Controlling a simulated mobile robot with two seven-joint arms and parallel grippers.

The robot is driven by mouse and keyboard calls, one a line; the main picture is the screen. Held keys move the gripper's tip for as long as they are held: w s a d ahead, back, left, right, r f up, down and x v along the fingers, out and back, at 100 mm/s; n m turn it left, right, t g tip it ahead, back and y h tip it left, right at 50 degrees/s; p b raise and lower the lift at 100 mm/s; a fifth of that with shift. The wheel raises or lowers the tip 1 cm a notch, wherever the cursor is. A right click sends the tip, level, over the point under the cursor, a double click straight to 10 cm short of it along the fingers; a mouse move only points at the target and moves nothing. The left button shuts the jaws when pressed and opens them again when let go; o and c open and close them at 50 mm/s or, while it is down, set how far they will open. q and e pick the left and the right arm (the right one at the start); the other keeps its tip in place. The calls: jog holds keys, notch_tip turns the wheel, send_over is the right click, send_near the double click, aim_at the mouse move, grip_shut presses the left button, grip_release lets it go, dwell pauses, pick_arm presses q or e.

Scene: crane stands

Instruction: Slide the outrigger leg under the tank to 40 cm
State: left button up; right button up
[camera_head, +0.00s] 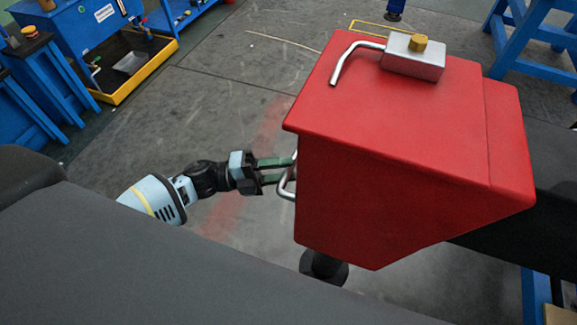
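The red tank (400,150) fills the right middle of the head view. A bent metal handle (287,189) sticks out of its left side, low down. My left gripper (283,169) reaches in from the left; its two green fingers are apart, with a gap between them, and their tips are at the handle. I cannot tell whether they touch it. A black round foot (324,266) shows below the tank and a dark beam (553,165) comes out at its right; the tank hides most of what lies under it. My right gripper is not in view.
A metal block with a brass knob (419,43) and a bent pipe (350,60) sit on the tank. A blue bench (75,40) with a yellow-edged tray (140,82) stands at the upper left. Blue trestles (540,30) stand at the upper right. Grey floor between is clear.

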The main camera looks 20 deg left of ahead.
pick_arm(q)
jog(key=shift+x, duration=0.85)
jog(key=shift+c, duration=0.4)
grip_shut()
